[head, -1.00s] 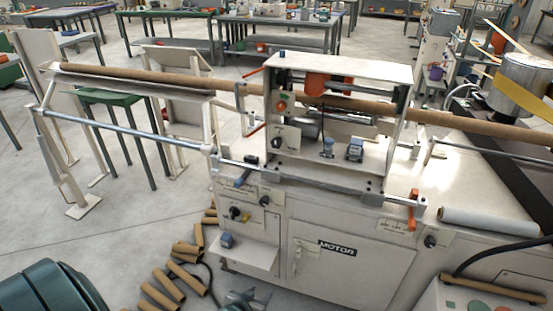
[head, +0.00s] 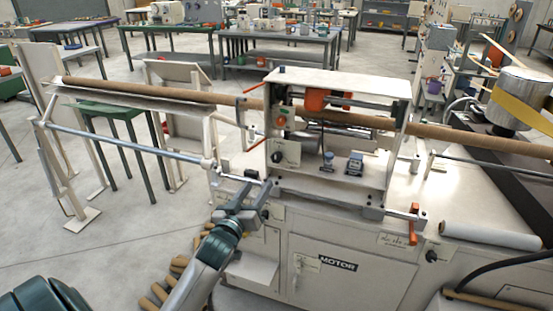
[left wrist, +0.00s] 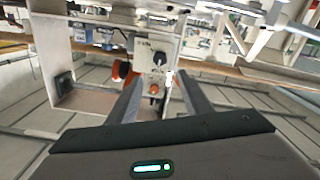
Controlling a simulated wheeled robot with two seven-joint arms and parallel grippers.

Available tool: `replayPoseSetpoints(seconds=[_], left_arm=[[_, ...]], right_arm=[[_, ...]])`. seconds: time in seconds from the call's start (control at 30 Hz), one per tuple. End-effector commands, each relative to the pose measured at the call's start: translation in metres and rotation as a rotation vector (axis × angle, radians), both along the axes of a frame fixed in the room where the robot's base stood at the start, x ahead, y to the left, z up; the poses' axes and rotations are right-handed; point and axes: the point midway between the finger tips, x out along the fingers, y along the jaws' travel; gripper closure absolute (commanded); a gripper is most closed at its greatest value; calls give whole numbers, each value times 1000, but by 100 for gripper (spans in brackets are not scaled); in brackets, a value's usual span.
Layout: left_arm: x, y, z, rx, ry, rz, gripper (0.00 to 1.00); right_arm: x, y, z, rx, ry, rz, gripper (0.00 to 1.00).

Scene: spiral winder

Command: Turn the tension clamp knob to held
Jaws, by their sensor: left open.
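A dark knob (head: 278,157) sits on a pale plate (head: 291,150) at the left of the winder's carriage. Its label is too small to read, so I cannot be sure it is the tension clamp knob. The knob also shows in the left wrist view (left wrist: 159,59), beyond the fingers, above a small orange button. My left gripper (head: 254,187) is open and empty, below and left of the plate, apart from the knob. It also shows in the left wrist view (left wrist: 159,77). My arm hides the control knobs at the cabinet's left front. My right gripper is not in view.
A long brown tube (head: 190,96) runs through the carriage frame (head: 342,82). A rail (head: 130,142) crosses left of my gripper. An orange handle (head: 413,224) and another dark knob (head: 431,256) are at the right front. Loose tubes lie on the floor below my arm.

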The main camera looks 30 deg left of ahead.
Motion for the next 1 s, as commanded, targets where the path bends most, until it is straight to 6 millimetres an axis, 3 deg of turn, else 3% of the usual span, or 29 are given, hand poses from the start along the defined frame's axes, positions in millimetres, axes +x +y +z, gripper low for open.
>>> replayPoseSetpoints(seconds=[0.37, 1.0], left_arm=[[20, 5, 1, -1, 0, 0, 55], [120, 28, 2, 0, 1, 0, 55]], right_arm=[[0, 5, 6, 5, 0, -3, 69], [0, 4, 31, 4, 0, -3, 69]])
